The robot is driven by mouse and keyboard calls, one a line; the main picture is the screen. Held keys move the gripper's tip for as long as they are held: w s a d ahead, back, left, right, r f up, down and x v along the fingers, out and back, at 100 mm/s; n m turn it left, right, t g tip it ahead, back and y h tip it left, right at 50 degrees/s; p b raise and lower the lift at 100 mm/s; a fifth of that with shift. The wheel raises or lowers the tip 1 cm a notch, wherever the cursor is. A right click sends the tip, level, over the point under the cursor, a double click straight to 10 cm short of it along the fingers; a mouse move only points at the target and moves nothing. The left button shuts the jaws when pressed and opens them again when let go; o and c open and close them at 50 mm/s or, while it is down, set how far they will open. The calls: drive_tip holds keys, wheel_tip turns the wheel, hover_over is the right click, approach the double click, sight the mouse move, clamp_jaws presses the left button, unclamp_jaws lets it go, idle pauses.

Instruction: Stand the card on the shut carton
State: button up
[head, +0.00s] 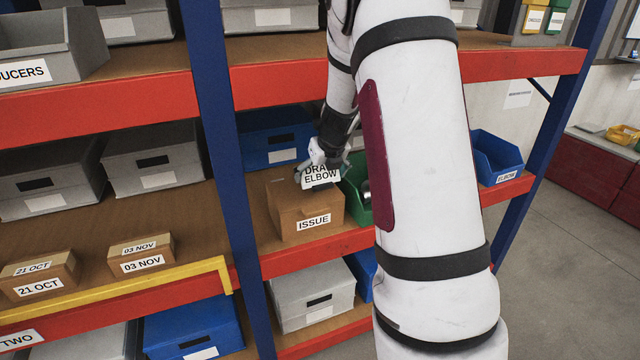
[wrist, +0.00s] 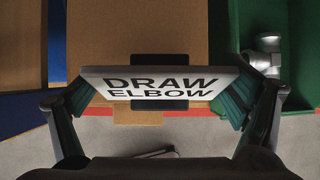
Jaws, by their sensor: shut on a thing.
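The white card (head: 321,175) reads "DRAW ELBOW". It shows large in the wrist view (wrist: 160,86), held level between the two fingers of my gripper (wrist: 160,100). In the head view my gripper (head: 318,168) is over the top of the shut brown carton (head: 306,207), which is labelled "ISSUE". In the wrist view the carton's top (wrist: 150,35) spreads behind the card. I cannot tell whether the card's lower edge touches the carton. My arm hides part of the shelf to the right.
A green bin (head: 354,195) with a grey metal fitting (wrist: 266,52) stands just right of the carton. A blue box (head: 268,137) is behind it at left, and a blue upright (head: 222,130) is left. A blue bin (head: 497,158) labelled "ELBOW" is further right.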

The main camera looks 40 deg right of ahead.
sight(322, 179)
drive_tip(key=shift+f+b, duration=0.55)
drive_tip(key=shift+f, duration=1.05)
drive_tip(key=shift+f, duration=0.1)
drive_tip(key=shift+f, duration=0.15)
drive_tip(key=o, duration=0.9)
drive_tip(key=shift+o, duration=0.2)
drive_tip(key=shift+r, duration=0.3)
drive_tip(key=p+v, duration=0.2)
drive_tip(key=v, duration=0.5)
drive_tip(key=shift+s+r, duration=0.15)
